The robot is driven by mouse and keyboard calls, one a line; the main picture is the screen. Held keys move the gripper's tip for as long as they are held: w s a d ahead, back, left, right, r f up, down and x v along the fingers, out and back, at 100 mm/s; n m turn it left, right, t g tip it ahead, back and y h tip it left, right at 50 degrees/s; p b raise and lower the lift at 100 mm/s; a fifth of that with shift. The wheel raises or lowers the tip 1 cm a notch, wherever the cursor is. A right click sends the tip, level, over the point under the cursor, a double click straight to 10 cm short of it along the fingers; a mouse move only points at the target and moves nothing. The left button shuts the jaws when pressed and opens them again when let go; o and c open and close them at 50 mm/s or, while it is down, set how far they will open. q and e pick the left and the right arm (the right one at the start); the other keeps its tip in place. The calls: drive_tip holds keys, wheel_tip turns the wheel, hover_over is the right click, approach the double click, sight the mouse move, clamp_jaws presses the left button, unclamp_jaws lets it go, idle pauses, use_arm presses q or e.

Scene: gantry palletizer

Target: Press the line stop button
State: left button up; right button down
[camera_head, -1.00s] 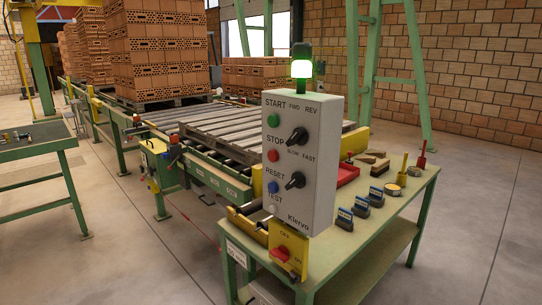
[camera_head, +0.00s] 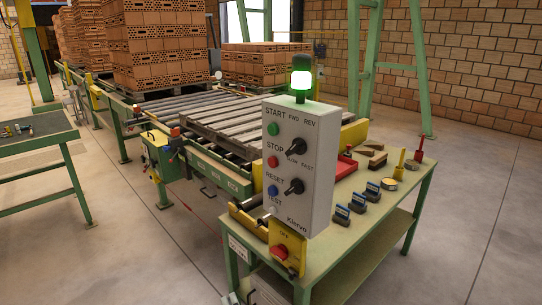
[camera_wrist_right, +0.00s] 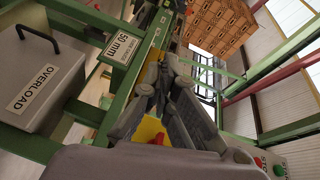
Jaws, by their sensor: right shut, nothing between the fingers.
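The red STOP button (camera_head: 273,161) is on the front of the pale control box (camera_head: 310,165), below the green START button (camera_head: 272,129) and above the blue RESET button (camera_head: 273,191). In the right wrist view, a green button (camera_wrist_right: 258,161) and a red button (camera_wrist_right: 279,170) show at the lower right corner. My right gripper (camera_wrist_right: 161,72) is shut and empty there, apart from these buttons. My left gripper is not in view.
A lit green lamp (camera_head: 301,78) tops the box. A yellow switch box with a red knob (camera_head: 281,251) sits below it. The green bench (camera_head: 385,225) holds stamps and small tools. The roller conveyor (camera_head: 215,118) lies behind. A grey OVERLOAD box (camera_wrist_right: 38,75) shows in the wrist view.

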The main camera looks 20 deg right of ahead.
use_arm(q)
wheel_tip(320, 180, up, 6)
drive_tip(key=p, duration=0.5)
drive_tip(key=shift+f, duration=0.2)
use_arm(e)
drive_tip(key=w+d+r+m+h, duration=0.1)
drive_tip(key=r+m, duration=0.5)
drive_tip(key=r, duration=0.6)
drive_tip(key=w+d+r+m+t+h, duration=0.1)
drive_tip(key=r+m+h, duration=0.4)
drive_tip(key=r, duration=0.8)
drive_tip(key=w+d+r+m+h, duration=0.3)
drive_tip(key=r+m, duration=0.6)
drive_tip(key=r, duration=0.3)
drive_tip(key=shift+w+r+t+h, duration=0.3)
drive_tip(key=shift+w+t+h, duration=0.1)
drive_tip(key=shift+w, duration=0.1)
drive_tip(key=shift+a, duration=0.1)
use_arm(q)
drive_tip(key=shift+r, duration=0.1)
